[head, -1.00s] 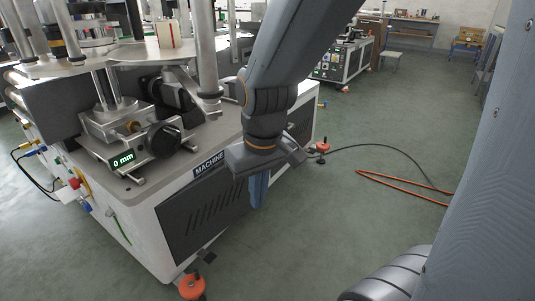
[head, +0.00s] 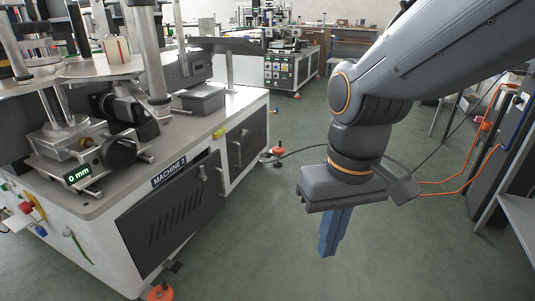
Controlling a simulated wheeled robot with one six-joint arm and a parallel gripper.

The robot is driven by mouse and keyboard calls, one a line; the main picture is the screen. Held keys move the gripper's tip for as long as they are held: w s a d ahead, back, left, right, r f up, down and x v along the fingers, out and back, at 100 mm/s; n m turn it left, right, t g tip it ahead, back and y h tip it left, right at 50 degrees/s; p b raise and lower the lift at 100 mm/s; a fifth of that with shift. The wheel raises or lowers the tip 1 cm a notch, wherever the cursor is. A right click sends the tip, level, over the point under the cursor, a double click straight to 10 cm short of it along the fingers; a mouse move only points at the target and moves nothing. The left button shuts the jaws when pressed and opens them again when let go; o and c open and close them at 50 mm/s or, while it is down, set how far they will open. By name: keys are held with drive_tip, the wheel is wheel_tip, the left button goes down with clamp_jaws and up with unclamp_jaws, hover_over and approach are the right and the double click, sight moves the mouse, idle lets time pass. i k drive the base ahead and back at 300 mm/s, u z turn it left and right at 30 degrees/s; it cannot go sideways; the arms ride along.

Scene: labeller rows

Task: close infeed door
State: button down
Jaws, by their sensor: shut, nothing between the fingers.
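The machine labelled MACHINE 2 (head: 168,171) stands at the left. A dark vented door panel (head: 172,222) is on its near side, low down. Its top edge looks slightly away from the white body, but I cannot tell how far it stands open. A second dark panel (head: 243,143) with small handles is farther along the same side and looks flush. No marking shows which one is the infeed door. My gripper (head: 328,248) points down with blue fingers together and empty. It hangs over open floor to the right of the machine, apart from both panels.
Orange-topped machine feet (head: 160,291) stick out at the floor, another at the far corner (head: 278,151). A dark cable and orange hose run behind my arm. A grey bench (head: 516,205) stands at the right edge. Floor between machine and bench is clear.

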sight(155, 226)
drive_tip(key=z, duration=0.1)
drive_tip(key=i, duration=1.2)
drive_tip(key=u, duration=0.6)
